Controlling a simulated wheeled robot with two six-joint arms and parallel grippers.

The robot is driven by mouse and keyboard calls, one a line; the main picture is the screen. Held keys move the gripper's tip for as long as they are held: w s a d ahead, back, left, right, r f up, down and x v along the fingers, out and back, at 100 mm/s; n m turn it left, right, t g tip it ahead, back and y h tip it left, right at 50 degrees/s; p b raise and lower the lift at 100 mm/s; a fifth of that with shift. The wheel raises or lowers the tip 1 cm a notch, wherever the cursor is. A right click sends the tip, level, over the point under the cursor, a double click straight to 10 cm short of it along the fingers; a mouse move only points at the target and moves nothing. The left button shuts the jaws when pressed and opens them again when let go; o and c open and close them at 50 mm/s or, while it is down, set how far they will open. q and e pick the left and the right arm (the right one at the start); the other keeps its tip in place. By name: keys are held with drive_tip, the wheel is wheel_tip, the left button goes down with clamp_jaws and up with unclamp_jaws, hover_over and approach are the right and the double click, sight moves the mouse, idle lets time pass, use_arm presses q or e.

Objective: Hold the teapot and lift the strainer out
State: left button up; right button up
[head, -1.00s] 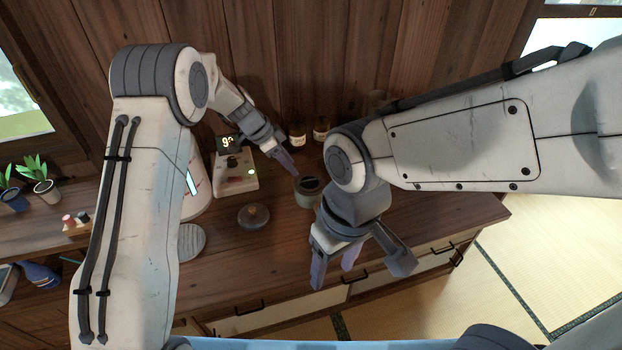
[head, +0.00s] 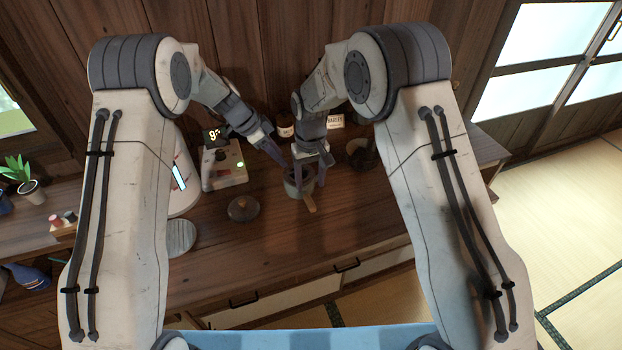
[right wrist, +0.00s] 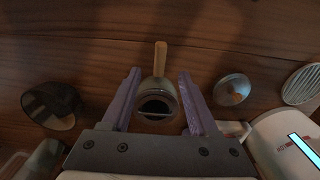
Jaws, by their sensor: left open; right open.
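The grey-green teapot (head: 293,190) stands on the wooden counter, its wooden handle (head: 309,203) pointing toward the front. In the right wrist view the handle (right wrist: 160,58) shows above the dark open mouth. A thin light bar across the mouth appears to be part of the strainer (right wrist: 156,115); the rest of it is hidden in the dark. My right gripper (head: 308,172) is open above the teapot, one finger on each side of it in the wrist view. My left gripper (head: 276,152) is open at the teapot's back left; contact cannot be told.
The round lid (head: 243,208) lies left of the teapot. A scale with a lit display (head: 222,170) and a white appliance (head: 184,180) stand further left. Labelled jars (head: 285,129) stand behind. A dark glass vessel (head: 362,154) is to the right. The counter's front is clear.

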sight(310, 202)
wheel_tip(310, 202, down, 10)
drive_tip(key=shift+f, duration=0.15)
idle(0.3)
clamp_jaws()
idle(1.5)
